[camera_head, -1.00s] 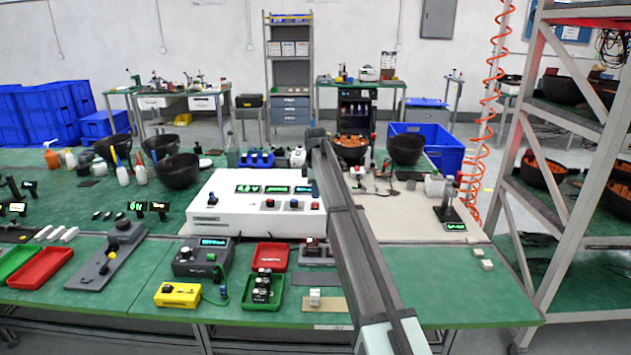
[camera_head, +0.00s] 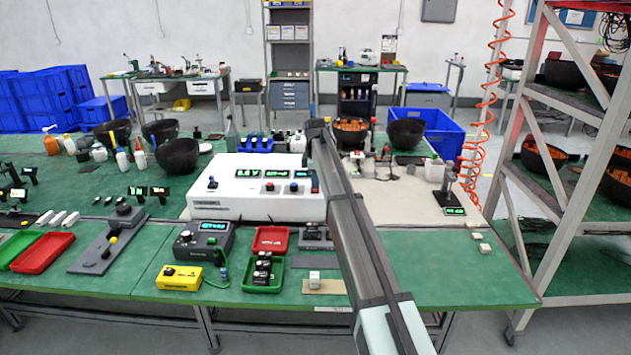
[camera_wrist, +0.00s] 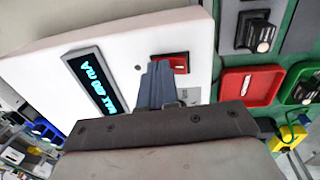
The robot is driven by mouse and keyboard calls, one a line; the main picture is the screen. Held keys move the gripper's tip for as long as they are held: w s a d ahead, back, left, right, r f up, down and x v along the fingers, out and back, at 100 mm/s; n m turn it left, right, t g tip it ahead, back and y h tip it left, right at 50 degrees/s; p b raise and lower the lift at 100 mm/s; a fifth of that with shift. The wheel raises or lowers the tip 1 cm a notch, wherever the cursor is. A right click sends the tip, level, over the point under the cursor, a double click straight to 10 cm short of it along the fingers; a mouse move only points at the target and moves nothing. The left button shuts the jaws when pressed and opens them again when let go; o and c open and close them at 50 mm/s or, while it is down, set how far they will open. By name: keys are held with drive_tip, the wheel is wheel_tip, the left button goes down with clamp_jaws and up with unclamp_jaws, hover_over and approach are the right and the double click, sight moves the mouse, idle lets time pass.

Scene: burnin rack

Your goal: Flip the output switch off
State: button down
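The white power supply box (camera_head: 245,207) stands on the green bench with lit green displays on its sloped face. Its red-plated switch (camera_head: 315,190) is at the right end of the face, beside my arm. In the wrist view the red switch plate (camera_wrist: 181,63) shows just right of my fingertips, partly covered by them. I cannot tell which way its lever points. My gripper (camera_wrist: 157,78) looks shut, with its blue-grey fingers together and nothing visible between them. It is close over the box face; contact cannot be told.
A cyan-lit display (camera_wrist: 95,82) lies left of my fingers. Red and blue knobs (camera_head: 282,188) sit on the box face. In front are a red tray (camera_head: 270,240), a green tray (camera_head: 263,275) and a yellow box (camera_head: 180,278). A metal rack (camera_head: 560,200) stands at right.

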drive_tip(key=shift+s+f, duration=0.15)
drive_tip(key=shift+f, duration=0.15)
drive_tip(key=shift+s, duration=0.85)
drive_tip(key=shift+r, duration=0.25)
wheel_tip(320, 180, up, 14)
drive_tip(key=s, duration=0.1)
drive_tip(key=shift+s, duration=0.2)
